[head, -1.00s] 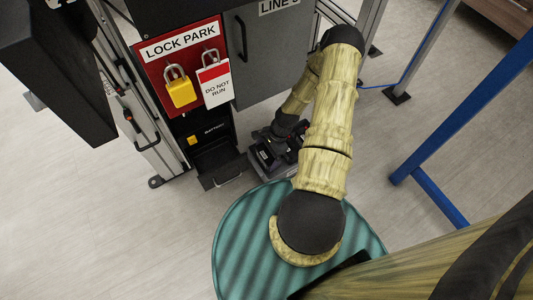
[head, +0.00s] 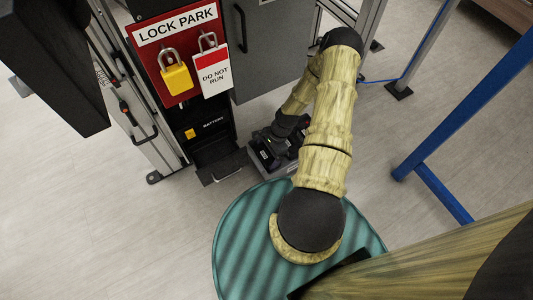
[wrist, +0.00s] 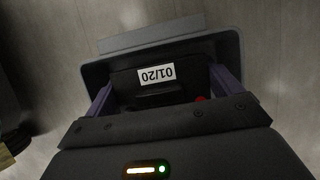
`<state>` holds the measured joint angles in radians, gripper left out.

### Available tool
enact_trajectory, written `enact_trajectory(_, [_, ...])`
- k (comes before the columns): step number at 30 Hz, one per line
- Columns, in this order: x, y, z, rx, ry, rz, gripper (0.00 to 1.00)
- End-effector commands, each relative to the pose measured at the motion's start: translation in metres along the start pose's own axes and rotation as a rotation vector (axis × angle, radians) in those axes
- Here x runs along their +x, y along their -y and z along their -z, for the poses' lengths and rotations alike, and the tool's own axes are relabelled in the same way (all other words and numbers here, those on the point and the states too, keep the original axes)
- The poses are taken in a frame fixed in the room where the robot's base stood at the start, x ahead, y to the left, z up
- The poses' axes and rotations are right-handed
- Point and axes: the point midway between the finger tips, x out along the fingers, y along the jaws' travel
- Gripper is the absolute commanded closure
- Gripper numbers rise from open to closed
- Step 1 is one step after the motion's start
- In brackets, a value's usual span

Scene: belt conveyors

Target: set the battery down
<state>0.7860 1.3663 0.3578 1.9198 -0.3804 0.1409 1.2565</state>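The battery (wrist: 143,87) is a black block with a white "01/20" label. In the wrist view it sits between the two purple fingers of my gripper (wrist: 166,85), which appear to touch both its sides. A grey shallow tray (wrist: 115,43) lies under and around it; whether the battery rests on its floor is hard to tell. In the head view my gripper (head: 272,153) points down over the grey tray (head: 259,171) beside the cabinet. My wrist hides most of the battery there.
Left of the tray is a cabinet with a dark slot marked "BATTERY" (head: 212,124) and a low handled drawer (head: 220,172). Above are a yellow padlock (head: 176,77) and a "DO NOT RUN" tag (head: 214,73). A blue frame (head: 465,100) stands right. Floor at left is clear.

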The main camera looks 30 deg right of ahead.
Motion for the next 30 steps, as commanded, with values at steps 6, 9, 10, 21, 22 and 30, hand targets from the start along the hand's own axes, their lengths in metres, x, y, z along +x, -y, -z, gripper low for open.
enact_trajectory(6, [0.000, 0.000, 0.000, 0.000, 0.000, 0.000, 0.00])
enact_trajectory(9, [-0.001, 0.000, -0.001, 0.000, 0.000, 0.000, 0.00])
enact_trajectory(10, [-0.002, 0.000, -0.001, 0.000, 0.000, 0.000, 0.00])
enact_trajectory(21, [-0.059, 0.000, -0.003, 0.002, -0.001, 0.002, 0.00])
enact_trajectory(22, [-0.065, 0.000, -0.003, 0.002, -0.001, 0.001, 0.00])
enact_trajectory(30, [-0.112, 0.000, -0.001, 0.002, -0.001, 0.002, 0.00])
